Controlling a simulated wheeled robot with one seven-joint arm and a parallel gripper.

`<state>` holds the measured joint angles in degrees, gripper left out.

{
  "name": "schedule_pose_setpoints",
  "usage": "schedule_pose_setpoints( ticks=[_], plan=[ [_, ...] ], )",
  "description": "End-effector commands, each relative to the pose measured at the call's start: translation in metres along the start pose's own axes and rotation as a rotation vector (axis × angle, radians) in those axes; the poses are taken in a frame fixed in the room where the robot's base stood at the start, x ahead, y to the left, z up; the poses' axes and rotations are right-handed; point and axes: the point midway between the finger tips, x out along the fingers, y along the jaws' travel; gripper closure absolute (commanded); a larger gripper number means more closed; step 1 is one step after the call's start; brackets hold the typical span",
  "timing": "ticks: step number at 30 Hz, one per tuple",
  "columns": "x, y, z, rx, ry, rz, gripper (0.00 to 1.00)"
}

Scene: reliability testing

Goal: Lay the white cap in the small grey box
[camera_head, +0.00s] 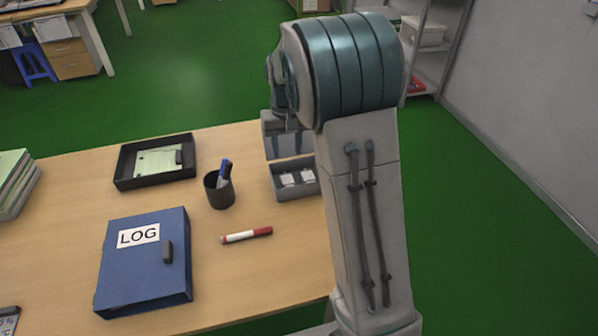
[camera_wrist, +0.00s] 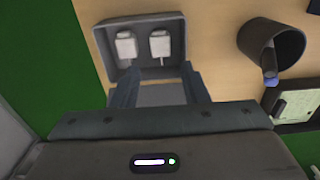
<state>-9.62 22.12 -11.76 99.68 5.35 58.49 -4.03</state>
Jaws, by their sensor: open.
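The small grey box (camera_head: 299,192) stands on the table near its right edge; it also shows in the wrist view (camera_wrist: 112,68). Two small white pieces lie side by side inside it, a left one (camera_wrist: 126,46) and a right one (camera_wrist: 160,45). They look alike, and I cannot tell whether either is the white cap. No other white cap is visible.
A black pen cup (camera_head: 219,192) stands left of the box. A red-and-white marker (camera_head: 246,235) lies in front of it. A black tray (camera_head: 127,178) with a green board is farther left. A blue LOG binder (camera_head: 140,275) lies front left. My arm hides the table's right side.

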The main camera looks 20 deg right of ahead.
Motion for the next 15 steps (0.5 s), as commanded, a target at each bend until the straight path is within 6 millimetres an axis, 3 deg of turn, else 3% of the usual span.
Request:
schedule_pose_setpoints(
  ticks=[5,15],
  plan=[
    [-0.024,0.001,0.033,0.010,0.030,-0.019,0.59],
    [-0.059,0.000,0.126,0.013,0.103,-0.041,0.59]
  ],
)
